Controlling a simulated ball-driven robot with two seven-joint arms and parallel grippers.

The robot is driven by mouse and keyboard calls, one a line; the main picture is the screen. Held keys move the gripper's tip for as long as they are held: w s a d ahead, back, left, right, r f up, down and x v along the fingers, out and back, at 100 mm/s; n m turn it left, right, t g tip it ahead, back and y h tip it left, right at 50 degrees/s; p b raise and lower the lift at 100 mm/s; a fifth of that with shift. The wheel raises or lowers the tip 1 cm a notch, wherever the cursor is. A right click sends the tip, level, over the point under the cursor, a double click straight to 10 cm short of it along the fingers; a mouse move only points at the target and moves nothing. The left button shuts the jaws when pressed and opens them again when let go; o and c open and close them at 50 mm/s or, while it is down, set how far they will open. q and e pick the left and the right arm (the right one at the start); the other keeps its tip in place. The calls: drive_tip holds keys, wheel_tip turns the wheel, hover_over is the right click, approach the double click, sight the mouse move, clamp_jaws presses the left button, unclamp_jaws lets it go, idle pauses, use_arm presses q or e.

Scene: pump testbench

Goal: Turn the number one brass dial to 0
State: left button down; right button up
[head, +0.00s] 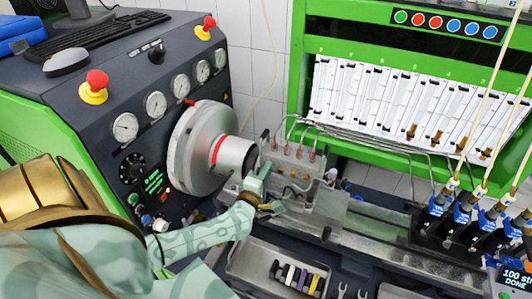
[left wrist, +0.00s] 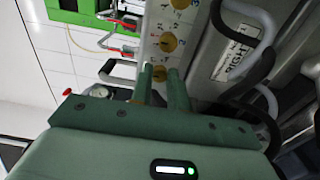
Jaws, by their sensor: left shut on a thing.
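Several brass dials sit in a row on a pale numbered panel (left wrist: 158,22) in the left wrist view. The nearest brass dial (left wrist: 160,74) lies between the two green fingers of my left gripper (left wrist: 161,78), which is shut on it. Its number and setting are too small to read for sure. A second brass dial (left wrist: 169,42) is just beyond the fingertips, free. In the head view my left gripper (head: 262,180) is at the near left end of the pump block (head: 297,165), and the held dial is hidden there. My right gripper is not in view.
A large grey flywheel (head: 186,150) stands close behind my left gripper. Metal pipes (head: 370,140) run across to blue-tagged injectors (head: 440,200) at the right. A tray (head: 258,248) with several coloured pieces lies in front. Red emergency buttons (head: 97,80) sit on the console.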

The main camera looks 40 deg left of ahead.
use_arm(q)
drive_tip(key=c, duration=1.6)
unclamp_jaws()
drive_tip(key=b+v, duration=0.1)
drive_tip(key=v, duration=1.5)
drive_tip(key=shift+s+b, duration=0.15)
drive_tip(key=shift+b, duration=0.2)
